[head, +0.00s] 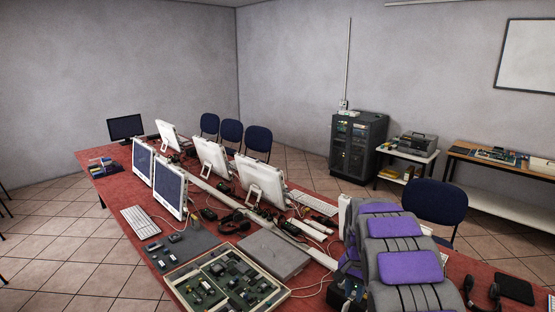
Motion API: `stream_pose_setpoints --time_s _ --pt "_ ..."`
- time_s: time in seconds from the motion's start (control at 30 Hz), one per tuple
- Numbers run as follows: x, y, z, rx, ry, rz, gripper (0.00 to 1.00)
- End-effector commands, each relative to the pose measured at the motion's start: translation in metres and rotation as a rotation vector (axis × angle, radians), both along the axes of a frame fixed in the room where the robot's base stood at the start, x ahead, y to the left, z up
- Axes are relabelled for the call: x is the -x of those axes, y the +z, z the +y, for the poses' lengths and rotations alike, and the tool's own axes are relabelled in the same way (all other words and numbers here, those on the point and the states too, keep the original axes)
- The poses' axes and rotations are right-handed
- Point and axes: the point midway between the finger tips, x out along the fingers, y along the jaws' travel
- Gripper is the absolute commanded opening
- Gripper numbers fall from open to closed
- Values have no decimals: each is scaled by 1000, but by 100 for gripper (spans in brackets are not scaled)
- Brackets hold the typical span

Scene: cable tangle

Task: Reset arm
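My arm and gripper cannot be made out in the head view. A long table with a red top (112,190) runs from the far left to the near right. Thin white cables lie loose among the equipment on it. A wooden-framed tray of circuit boards (228,284) sits at the near edge. A flat grey box (273,254) lies to the right of the tray. A bulky grey and purple padded thing, perhaps a backpack (398,264), stands at the near right and hides part of the table.
Several white-backed monitors (263,180) stand along the table. A white keyboard (140,222) lies at its left edge. Blue chairs (258,138) stand behind, another blue chair (435,202) at right. A dark equipment rack (357,146) stands by the back wall. Tiled floor (60,240) at left is clear.

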Motion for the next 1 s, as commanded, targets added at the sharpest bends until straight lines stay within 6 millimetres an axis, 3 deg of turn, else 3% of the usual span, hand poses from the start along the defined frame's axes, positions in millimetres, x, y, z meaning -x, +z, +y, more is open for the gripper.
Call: stream_pose_setpoints --time_s 0.23,0.5,0.73,1.0 --pt "71 45 16 4 100 25 23" --pt "156 75 36 -11 218 52 23" --pt "235 87 53 -32 332 75 23" --pt "331 82 72 -64 481 101 23"
